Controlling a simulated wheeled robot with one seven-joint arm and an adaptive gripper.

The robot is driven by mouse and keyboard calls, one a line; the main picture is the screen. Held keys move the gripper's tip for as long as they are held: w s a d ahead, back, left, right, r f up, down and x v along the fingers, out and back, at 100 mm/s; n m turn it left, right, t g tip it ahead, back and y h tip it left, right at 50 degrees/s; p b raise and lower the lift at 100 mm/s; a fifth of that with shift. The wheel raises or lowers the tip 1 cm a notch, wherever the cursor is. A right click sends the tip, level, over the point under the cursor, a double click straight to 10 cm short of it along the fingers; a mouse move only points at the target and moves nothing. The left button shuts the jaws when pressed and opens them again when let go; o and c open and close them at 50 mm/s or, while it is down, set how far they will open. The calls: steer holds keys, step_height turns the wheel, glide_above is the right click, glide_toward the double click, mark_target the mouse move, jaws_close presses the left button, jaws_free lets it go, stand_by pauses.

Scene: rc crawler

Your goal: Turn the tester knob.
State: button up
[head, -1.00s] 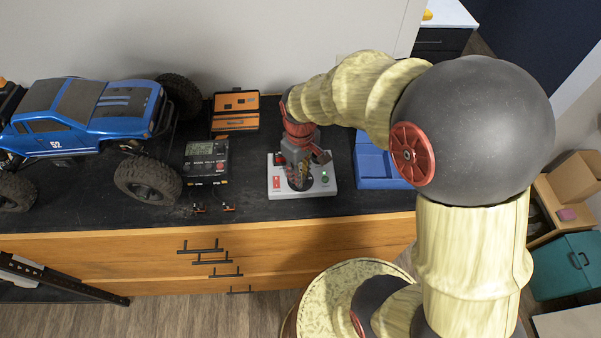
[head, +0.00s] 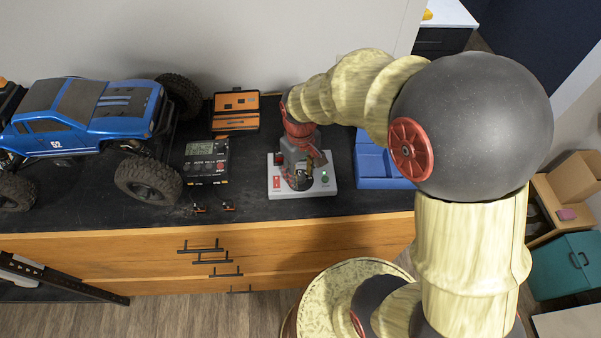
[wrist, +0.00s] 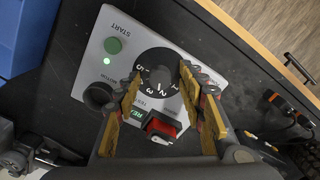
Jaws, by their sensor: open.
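The tester (head: 329,192) is a light grey box on the dark bench top, under my gripper in the head view. In the wrist view its panel (wrist: 92,66) carries a round black knob dial (wrist: 153,62) with white numbers. A green START button (wrist: 113,46), a black round MOTOR part (wrist: 98,95) and a red rocker switch (wrist: 161,126) surround it. My gripper (wrist: 162,73) is open, its yellow-padded fingers on either side of the dial and overlapping its edges. I cannot tell whether they touch it. In the head view my gripper (head: 301,174) hides most of the dial.
A blue tray (head: 376,168) stands right of the tester. A black meter (head: 207,160) and an orange-and-black case (head: 236,108) are to its left, with small connectors (head: 228,206) near the front edge. A blue RC crawler (head: 85,110) fills the left.

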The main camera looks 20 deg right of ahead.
mark_target(301, 177)
step_height(301, 177, up, 12)
stand_by(0.7)
stand_by(0.4)
steer(key=s+f+m+t+b, duration=0.2)
steer(key=s+t+b, duration=0.3)
steer(key=s+b, duration=0.8)
steer(key=shift+s+f+m+t, duration=0.3)
steer(key=shift+s+m, duration=0.2)
steer(key=shift+m, duration=0.1)
steer(key=shift+d+r, duration=0.1)
stand_by(1.6)
